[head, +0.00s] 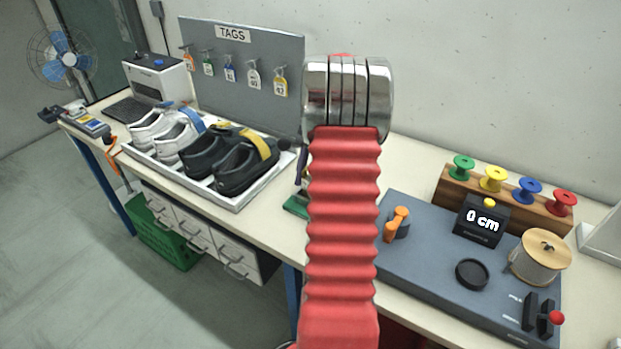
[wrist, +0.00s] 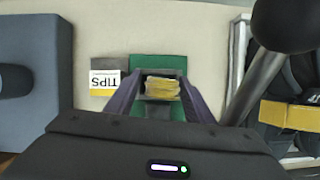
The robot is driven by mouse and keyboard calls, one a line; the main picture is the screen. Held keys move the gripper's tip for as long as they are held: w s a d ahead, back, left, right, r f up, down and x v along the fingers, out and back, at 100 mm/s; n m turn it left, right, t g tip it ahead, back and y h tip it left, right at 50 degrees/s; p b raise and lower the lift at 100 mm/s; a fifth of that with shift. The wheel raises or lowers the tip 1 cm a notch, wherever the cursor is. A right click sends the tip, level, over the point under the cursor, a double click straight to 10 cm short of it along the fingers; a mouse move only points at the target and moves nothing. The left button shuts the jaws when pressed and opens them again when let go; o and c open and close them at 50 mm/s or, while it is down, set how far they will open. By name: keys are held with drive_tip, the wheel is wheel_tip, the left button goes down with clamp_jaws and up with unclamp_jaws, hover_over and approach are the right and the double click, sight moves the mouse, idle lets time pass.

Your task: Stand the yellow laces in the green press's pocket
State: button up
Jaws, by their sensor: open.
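The green press (wrist: 158,63) lies below my gripper in the wrist view. In the head view only an edge of it (head: 295,207) shows beside my red arm. The yellow laces (wrist: 162,88) are a small bundle seen over the press's dark pocket, between my fingers. They appear to be in the pocket, though their depth and upright stance are hard to tell from above. My gripper (wrist: 161,76) is open, one finger on each side of the laces.
A black ball-ended lever (wrist: 262,75) rises close on the right. Beyond it is the shoe tray (wrist: 237,65); black shoes (head: 240,170) sit in it. A blue-grey station (head: 440,268) is at right.

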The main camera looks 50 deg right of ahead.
drive_tip(key=shift+d+r, duration=0.15)
drive_tip(key=shift+r, duration=0.15)
drive_tip(key=v, duration=1.3)
drive_tip(key=shift+s, duration=0.2)
idle(0.9)
